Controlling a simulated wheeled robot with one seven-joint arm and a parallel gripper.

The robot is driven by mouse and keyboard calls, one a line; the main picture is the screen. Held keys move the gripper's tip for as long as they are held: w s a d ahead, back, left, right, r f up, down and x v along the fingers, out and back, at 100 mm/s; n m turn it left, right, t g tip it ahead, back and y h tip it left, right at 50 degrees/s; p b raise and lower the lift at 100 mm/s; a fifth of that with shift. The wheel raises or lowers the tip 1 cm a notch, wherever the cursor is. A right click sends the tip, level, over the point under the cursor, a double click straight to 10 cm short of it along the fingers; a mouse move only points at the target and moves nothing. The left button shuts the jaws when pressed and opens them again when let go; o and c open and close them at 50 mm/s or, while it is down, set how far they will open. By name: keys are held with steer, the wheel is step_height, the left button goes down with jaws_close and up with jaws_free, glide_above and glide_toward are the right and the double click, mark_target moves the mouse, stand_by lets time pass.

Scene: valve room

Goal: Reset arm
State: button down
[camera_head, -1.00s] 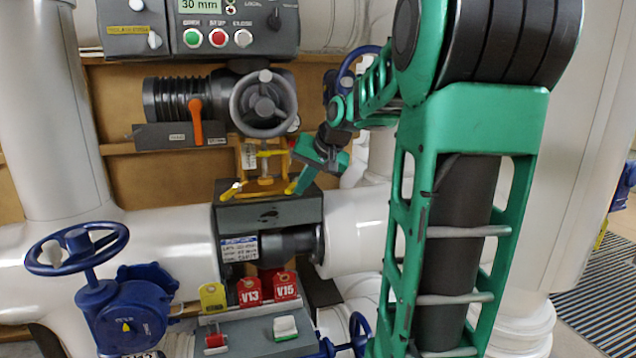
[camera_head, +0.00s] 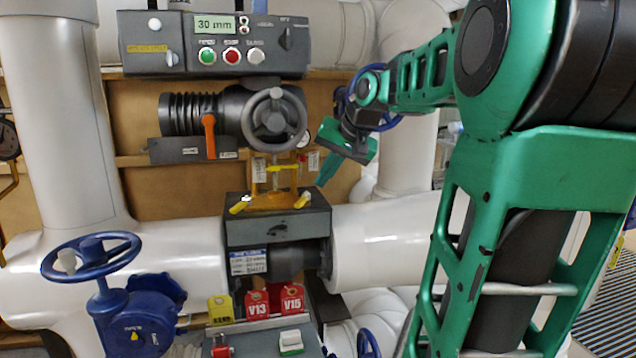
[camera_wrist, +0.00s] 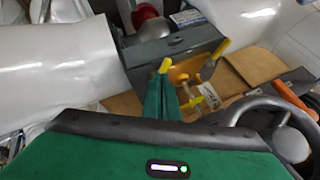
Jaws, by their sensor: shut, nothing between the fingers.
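My green arm fills the right side of the head view. My gripper (camera_head: 321,183) points down and left, its narrow green fingers together and empty. Its tips are just above and right of the right yellow-tipped handle (camera_head: 303,200) on the grey box (camera_head: 280,228). A small gap shows between them in the head view. In the wrist view the green fingers (camera_wrist: 161,88) overlap the area beside a yellow tip (camera_wrist: 165,65), so contact cannot be told there. A second yellow-tipped handle (camera_head: 240,205) sits at the box's left.
Above the box are a grey handwheel (camera_head: 273,118), an orange lever (camera_head: 209,135) and a control panel (camera_head: 215,45). A blue handwheel (camera_head: 92,255) stands at left. Red tags V13 (camera_head: 257,305) and V15 (camera_head: 292,300) hang below. White pipes (camera_head: 385,245) run alongside.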

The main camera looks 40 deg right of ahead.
stand_by(0.4)
steer(key=s+a+f+n+g, duration=0.1)
steer(key=s+a+f+g, duration=0.2)
steer(key=s+f, duration=0.8)
steer(key=s+a+f+n+g, duration=0.1)
steer(key=s+a+f+g, duration=0.3)
steer(key=s+a+f, duration=0.4)
steer(key=s+f, duration=0.2)
steer(key=s, duration=0.5)
steer(key=shift+s+f+n+g, duration=0.25)
steer(key=shift+f+n+g, duration=0.05)
steer(key=shift+f+n, duration=0.1)
steer(key=shift+w+d+f, duration=0.1)
steer(key=shift+w+f, duration=0.1)
steer(key=shift+w, duration=0.45)
